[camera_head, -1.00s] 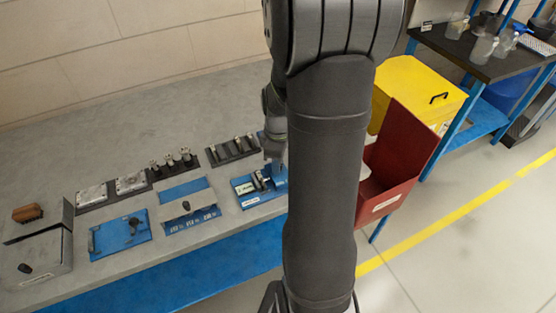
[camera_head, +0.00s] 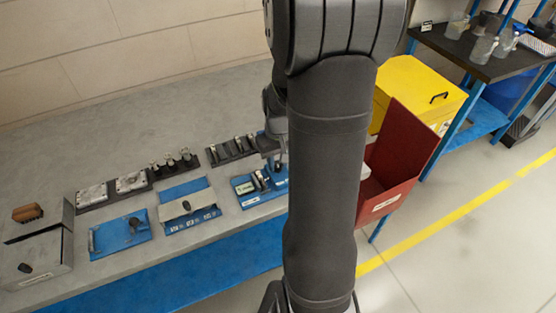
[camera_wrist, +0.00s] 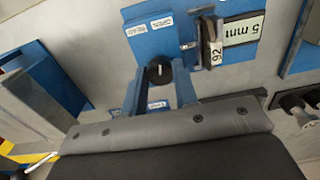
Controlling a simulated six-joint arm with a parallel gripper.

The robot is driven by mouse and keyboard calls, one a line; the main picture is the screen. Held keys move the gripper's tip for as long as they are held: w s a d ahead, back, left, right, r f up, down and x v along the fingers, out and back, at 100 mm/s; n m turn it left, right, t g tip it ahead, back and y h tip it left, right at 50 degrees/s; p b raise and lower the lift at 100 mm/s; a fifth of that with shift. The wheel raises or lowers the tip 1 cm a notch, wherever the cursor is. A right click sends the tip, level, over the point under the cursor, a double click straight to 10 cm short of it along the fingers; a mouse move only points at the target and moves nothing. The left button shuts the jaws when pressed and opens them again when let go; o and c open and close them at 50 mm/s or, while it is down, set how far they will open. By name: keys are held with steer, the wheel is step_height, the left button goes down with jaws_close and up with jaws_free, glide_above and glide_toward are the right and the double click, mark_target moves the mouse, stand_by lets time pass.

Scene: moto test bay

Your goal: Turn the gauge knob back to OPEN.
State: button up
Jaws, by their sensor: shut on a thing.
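The gauge knob (camera_wrist: 158,72) is round and black with a short pale mark near its middle. I cannot tell exactly which label the mark points to. My gripper (camera_wrist: 159,78) has its two blue fingers on either side of the knob and is shut on it. Two small labels sit on the blue gauge base (camera_wrist: 150,43) beyond the knob; one seems to read OPEN, the other READ. A grey jaw piece (camera_wrist: 209,45) marked 92 and a 5 mm label lie right of them.
Blue fixtures (camera_head: 119,235) and racks with small parts (camera_head: 172,164) stand left of the gauge on the grey bench (camera_head: 90,130). A red open bin (camera_head: 400,155) and a yellow box (camera_head: 415,90) stand to the right. The bench's back left is clear.

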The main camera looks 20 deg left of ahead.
steer(key=m, duration=0.5)
steer(key=shift+m, duration=0.3)
stand_by(0.4)
steer(key=o, duration=1)
step_height(320, 180, up, 18)
steer(key=shift+f, duration=0.25)
steer(key=shift+d+f, duration=0.1)
